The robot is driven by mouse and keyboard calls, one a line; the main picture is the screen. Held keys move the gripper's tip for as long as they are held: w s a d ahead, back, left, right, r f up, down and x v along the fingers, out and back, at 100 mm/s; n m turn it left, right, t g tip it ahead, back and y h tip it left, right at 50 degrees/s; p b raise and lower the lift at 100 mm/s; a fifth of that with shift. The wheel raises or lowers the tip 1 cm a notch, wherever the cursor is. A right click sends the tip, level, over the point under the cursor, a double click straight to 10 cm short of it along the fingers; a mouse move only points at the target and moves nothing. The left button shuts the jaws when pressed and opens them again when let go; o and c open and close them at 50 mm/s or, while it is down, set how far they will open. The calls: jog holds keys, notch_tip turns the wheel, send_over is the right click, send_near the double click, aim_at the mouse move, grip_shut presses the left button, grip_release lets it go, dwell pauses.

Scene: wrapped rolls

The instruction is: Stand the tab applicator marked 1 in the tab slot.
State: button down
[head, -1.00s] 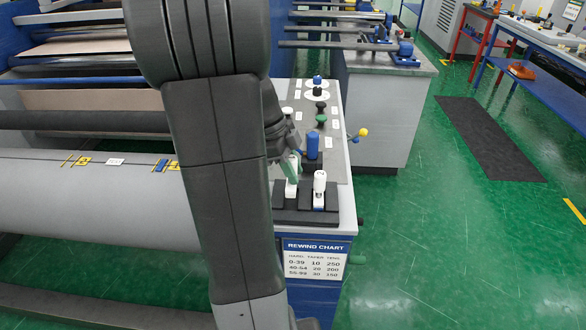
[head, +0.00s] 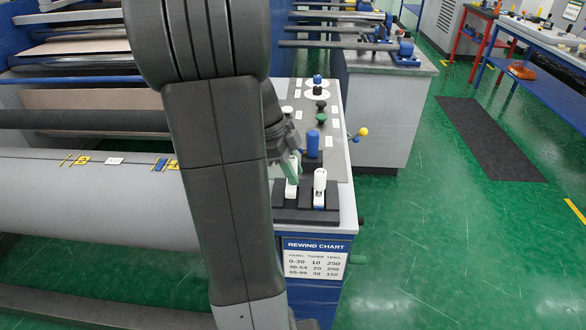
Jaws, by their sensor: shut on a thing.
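My gripper (head: 290,167) is dark with what look like green fingertips. It is low over the black holder (head: 293,215) at the near end of the grey console and is shut on a white tab applicator (head: 291,188). The lower part of that applicator is at the left side of the holder. I cannot tell whether it is seated in a slot or just above one. A second white applicator (head: 319,188) stands upright in the right side of the holder, apart from my gripper. No number is readable on either one.
A blue cylinder (head: 313,144) stands just behind the holder. Several knobs (head: 320,107) line the console further back. A yellow-tipped lever (head: 360,132) sticks out at the right. A large grey roll (head: 90,200) lies to the left. My arm hides the area between.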

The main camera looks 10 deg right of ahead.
jog(key=shift+f+b, duration=1.55)
jog(key=shift+f, duration=0.3)
jog(key=c, duration=1.1)
grip_release()
jog(key=shift+r, duration=0.1)
jog(key=shift+o, duration=0.2)
jog(key=v, duration=1.3)
jog(key=shift+a+r+p, duration=0.2)
jog(key=shift+r+p, duration=0.1)
jog(key=shift+r, duration=0.05)
jog(key=shift+w+f, duration=0.1)
jog(key=x, duration=1.3)
jog(key=shift+d+f, duration=0.15)
jog(key=shift+f, duration=0.1)
jog(key=shift+r, duration=0.3)
